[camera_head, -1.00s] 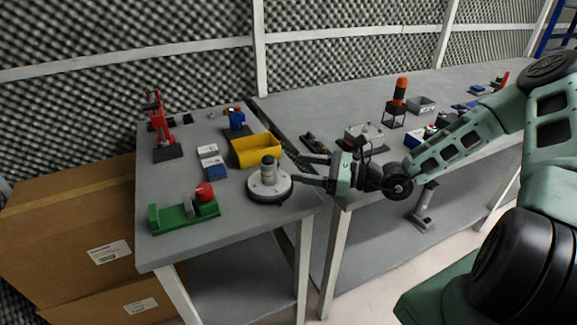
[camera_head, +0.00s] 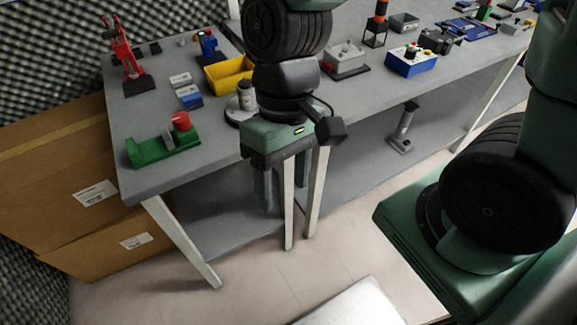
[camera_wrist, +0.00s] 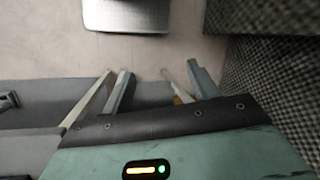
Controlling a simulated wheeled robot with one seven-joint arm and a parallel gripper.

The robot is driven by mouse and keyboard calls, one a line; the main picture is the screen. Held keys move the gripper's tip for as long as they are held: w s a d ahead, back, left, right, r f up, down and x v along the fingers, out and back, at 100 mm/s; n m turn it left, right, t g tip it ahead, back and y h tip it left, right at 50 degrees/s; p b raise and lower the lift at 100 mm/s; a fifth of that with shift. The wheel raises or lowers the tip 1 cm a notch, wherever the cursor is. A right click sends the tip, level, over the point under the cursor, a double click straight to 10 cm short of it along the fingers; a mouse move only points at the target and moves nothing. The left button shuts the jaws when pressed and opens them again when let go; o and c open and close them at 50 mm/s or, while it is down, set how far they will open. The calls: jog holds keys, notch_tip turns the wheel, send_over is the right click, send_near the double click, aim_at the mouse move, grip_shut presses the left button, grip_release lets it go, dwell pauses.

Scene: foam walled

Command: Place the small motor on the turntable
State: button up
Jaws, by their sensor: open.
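The small motor (camera_head: 246,94), a grey upright cylinder, stands on the turntable (camera_head: 234,113), a pale round disc on a dark base on the left table. My arm hides the right part of the turntable in the head view. My gripper (camera_head: 283,192) points down in front of the table's front edge, apart from the motor. Its fingers are spread with nothing between them. In the wrist view my gripper (camera_wrist: 161,82) is also open and empty, over the floor; the motor and turntable do not show there.
A yellow bin (camera_head: 229,74) stands behind the turntable. A green fixture with a red knob (camera_head: 164,147) is at the front left. A red press (camera_head: 127,60) stands farther back. Table legs are close to my gripper. A metal plate (camera_head: 352,304) lies low in front.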

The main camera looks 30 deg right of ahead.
jog(key=r+n+t, duration=0.1)
jog(key=n, duration=0.1)
jog(key=s+r+n+t+h, duration=0.1)
jog(key=r+n+t, duration=0.1)
jog(key=shift+s+r, duration=0.15)
jog(key=shift+r, duration=0.15)
jog(key=shift+r, duration=0.1)
notch_tip(320, 180, up, 3)
jog(key=p, duration=0.3)
jog(key=shift+r, duration=0.15)
dwell(0.4)
